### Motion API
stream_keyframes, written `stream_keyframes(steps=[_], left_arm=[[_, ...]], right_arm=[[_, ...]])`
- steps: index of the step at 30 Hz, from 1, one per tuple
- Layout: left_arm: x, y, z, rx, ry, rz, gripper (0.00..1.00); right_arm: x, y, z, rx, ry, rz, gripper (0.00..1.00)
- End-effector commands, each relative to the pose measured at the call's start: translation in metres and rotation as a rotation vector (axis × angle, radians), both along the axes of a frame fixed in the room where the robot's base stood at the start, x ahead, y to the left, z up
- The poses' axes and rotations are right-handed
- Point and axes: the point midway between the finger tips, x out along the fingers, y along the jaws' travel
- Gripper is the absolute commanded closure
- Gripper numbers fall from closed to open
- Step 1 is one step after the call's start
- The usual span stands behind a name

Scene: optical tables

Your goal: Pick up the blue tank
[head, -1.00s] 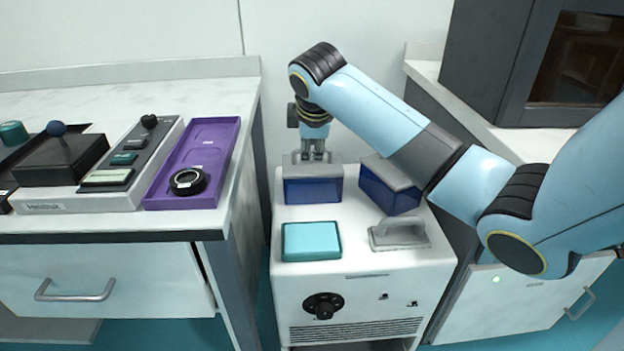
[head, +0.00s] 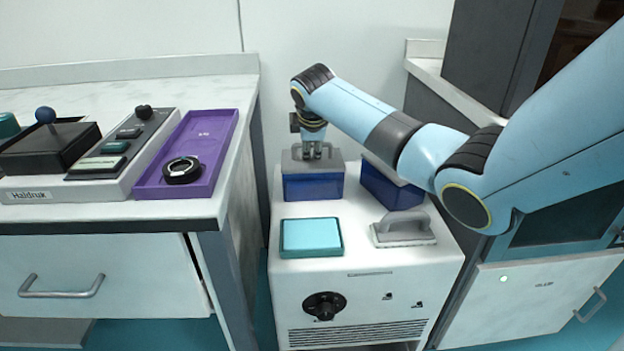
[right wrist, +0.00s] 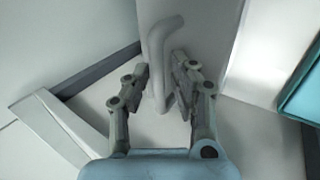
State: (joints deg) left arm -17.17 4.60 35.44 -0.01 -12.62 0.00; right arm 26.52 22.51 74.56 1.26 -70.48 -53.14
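Two blue tanks with grey lids stand on the white unit. The left blue tank (head: 313,188) is upright under my right gripper (head: 318,155); the other blue tank (head: 391,187) stands to its right, turned at an angle. My right gripper points down at the left tank's lid. In the right wrist view its two fingers (right wrist: 161,82) are apart, one on each side of the grey lid handle (right wrist: 157,50). A firm grip on the handle does not show. My left gripper is not in view.
The white unit (head: 365,300) also bears a teal-topped block (head: 311,237) and a grey handled piece (head: 403,230) in front of the tanks. A bench at left holds a purple tray (head: 203,140) with a black ring (head: 182,170).

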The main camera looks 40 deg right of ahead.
Motion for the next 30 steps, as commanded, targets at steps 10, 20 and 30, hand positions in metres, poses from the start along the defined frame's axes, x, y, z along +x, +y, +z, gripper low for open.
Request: stream_keyframes(steps=[10,20,30], left_arm=[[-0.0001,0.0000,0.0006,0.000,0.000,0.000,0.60],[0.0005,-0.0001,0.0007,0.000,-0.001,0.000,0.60],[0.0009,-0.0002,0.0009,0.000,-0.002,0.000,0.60]], right_arm=[[0.0005,0.0000,0.0010,0.000,-0.001,0.001,0.96],[0.0004,0.0000,0.0010,0.000,-0.001,0.001,1.00],[0.0010,-0.0002,0.0023,0.000,-0.004,0.000,1.00]])
